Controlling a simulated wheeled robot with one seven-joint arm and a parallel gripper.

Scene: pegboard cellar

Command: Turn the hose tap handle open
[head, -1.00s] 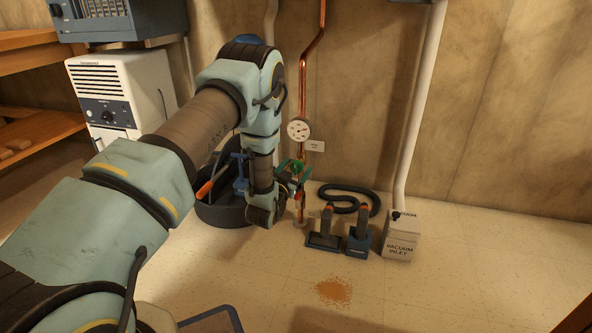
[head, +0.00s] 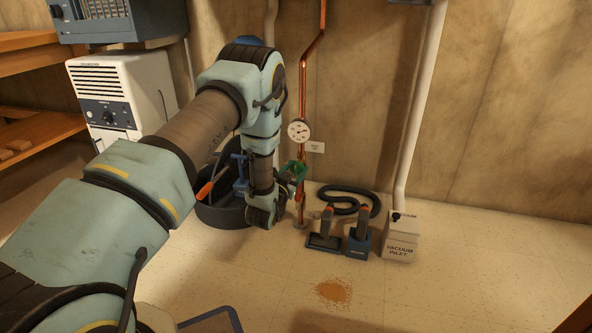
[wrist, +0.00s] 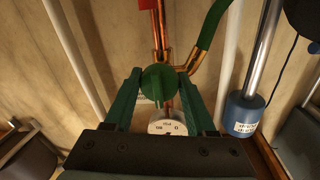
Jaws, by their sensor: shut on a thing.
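The hose tap handle is a round green knob (wrist: 159,83) on the copper pipe, in the middle of the wrist view. My gripper (wrist: 160,76) has one green finger on each side of the knob and is shut on it. In the head view my gripper (head: 294,171) is at the copper pipe (head: 304,75), below the round gauge (head: 299,131). My wrist and fingers partly hide the tap there. A green hose (wrist: 213,32) runs from the copper fitting in the wrist view.
A white label (head: 316,147) is beside the pipe. On the floor are a dark tub (head: 218,214), a coiled black hose (head: 350,194), two dark tools (head: 325,238) with orange tops and a vacuum inlet box (head: 402,237). A brown spill (head: 333,291) lies in front; floor around it is clear.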

